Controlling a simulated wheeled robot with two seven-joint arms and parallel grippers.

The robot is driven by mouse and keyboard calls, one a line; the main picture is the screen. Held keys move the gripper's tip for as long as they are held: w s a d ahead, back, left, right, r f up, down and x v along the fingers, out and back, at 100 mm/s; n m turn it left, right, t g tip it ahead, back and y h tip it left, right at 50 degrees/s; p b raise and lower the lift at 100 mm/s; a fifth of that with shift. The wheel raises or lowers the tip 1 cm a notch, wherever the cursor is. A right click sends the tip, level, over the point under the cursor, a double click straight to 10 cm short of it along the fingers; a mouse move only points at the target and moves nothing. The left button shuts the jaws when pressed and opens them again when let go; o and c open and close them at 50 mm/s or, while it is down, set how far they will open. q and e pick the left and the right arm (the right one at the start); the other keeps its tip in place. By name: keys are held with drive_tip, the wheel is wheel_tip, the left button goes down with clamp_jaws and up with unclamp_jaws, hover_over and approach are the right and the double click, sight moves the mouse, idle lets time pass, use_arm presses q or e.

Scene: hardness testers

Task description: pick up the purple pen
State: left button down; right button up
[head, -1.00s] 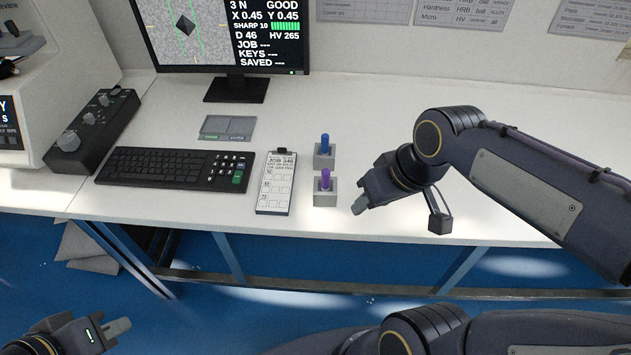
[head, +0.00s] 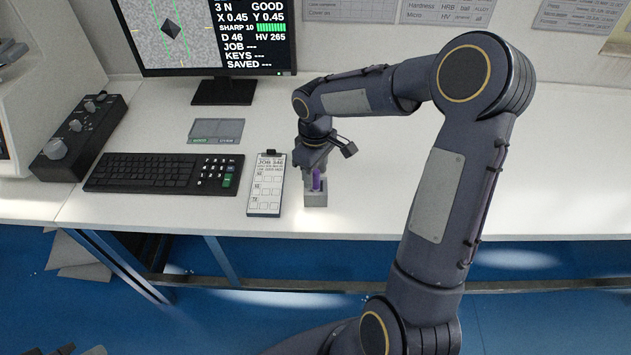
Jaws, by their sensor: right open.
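The purple pen (head: 316,180) stands upright in a small grey holder block (head: 315,199) near the front edge of the white bench. My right gripper (head: 316,172) points down over the pen, with its fingers around or just beside the pen's upper part. It is open; the picture does not show whether a finger touches the pen. The blue pen and its holder behind are hidden by my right gripper. My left gripper (head: 84,351) barely shows at the bottom left edge, and its jaws cannot be made out.
A clipboard with a job sheet (head: 266,186) lies just left of the holder. Further left are a black keyboard (head: 160,173) and a control box (head: 78,140). A monitor (head: 223,90) stands behind. The bench (head: 560,190) is clear to the right.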

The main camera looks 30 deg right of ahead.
wheel_tip(320, 180, down, 2)
drive_tip(key=shift+f, duration=0.25)
clamp_jaws()
drive_tip(key=shift+r, duration=0.15)
drive_tip(key=shift+d+r, duration=0.1)
drive_tip(key=shift+r, duration=0.45)
drive_tip(key=s+a+r+b, duration=0.1)
drive_tip(key=s+a+r, duration=0.2)
drive_tip(key=a+r, duration=0.8)
drive_tip(key=a, duration=0.2)
drive_tip(key=shift+s+a+r, duration=0.15)
drive_tip(key=shift+a+r, duration=0.2)
